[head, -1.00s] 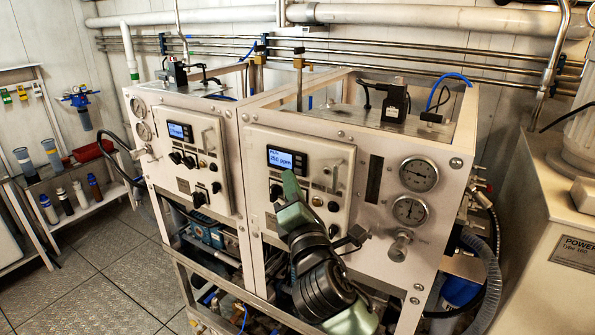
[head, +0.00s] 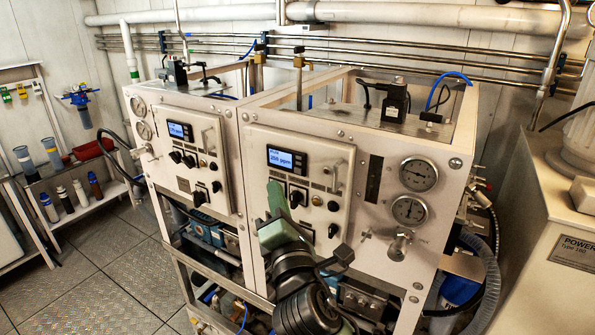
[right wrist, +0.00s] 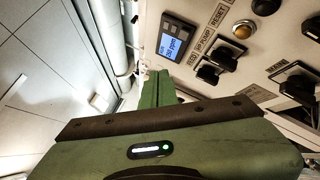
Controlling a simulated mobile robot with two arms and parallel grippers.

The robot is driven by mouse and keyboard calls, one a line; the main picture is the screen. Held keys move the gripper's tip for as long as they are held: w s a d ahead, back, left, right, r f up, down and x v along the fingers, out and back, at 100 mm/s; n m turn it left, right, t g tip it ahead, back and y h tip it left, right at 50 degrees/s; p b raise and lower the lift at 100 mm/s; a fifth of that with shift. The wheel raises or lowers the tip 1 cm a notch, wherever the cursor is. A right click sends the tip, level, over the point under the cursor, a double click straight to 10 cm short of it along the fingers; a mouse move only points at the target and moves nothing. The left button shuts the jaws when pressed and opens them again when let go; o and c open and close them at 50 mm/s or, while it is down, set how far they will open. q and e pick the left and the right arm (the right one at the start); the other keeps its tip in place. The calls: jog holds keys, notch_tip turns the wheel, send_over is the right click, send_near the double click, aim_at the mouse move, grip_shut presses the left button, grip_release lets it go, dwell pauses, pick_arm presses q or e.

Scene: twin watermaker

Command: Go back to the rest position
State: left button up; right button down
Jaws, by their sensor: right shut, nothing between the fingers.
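My right gripper (head: 275,190) is green and shut, with nothing between its fingers. It is in front of the right watermaker unit (head: 372,222), below its small blue display (head: 287,160) and near the black knobs (head: 297,198). In the right wrist view, the closed fingers (right wrist: 157,88) point up the picture, left of the panel's display (right wrist: 170,46) and black switches. I cannot tell the exact gap between the fingers and the panel. My left gripper is in no view.
The left unit (head: 187,150) stands beside it with its own panel. Two gauges (head: 409,210) and a metal knob (head: 400,245) are on the right. A shelf (head: 75,200) with bottles stands at the far left. The floor (head: 115,290) at the lower left is clear.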

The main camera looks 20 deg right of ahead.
dwell(0.5)
notch_tip(320, 180, down, 38)
jog(key=w+m+g+y+b, duration=0.2)
jog(key=w+m+g+b, duration=0.15)
jog(key=g, duration=0.35)
jog(key=s+d+f+m+g, duration=0.15)
jog(key=s+f, duration=0.25)
jog(key=f, duration=0.5)
jog(key=s+d+f+m+g, duration=0.1)
jog(key=s+f+m+g, duration=0.2)
jog(key=f, duration=0.6)
jog(key=s+d+f+m+g+b, duration=0.2)
jog(key=s+f+m+g, duration=0.15)
jog(key=s+f, duration=1.05)
jog(key=s+d+f+m+g+b, duration=0.2)
jog(key=s+f+m, duration=0.3)
jog(key=s+f, duration=0.8)
jog(key=s+f+m+g, duration=0.2)
jog(key=s+f+m, duration=0.1)
jog(key=s, duration=1.5)
jog(key=shift+s+d+f+m+y, duration=0.15)
jog(key=shift+s+d+m+y, duration=0.05)
jog(key=shift+d+m+y, duration=0.25)
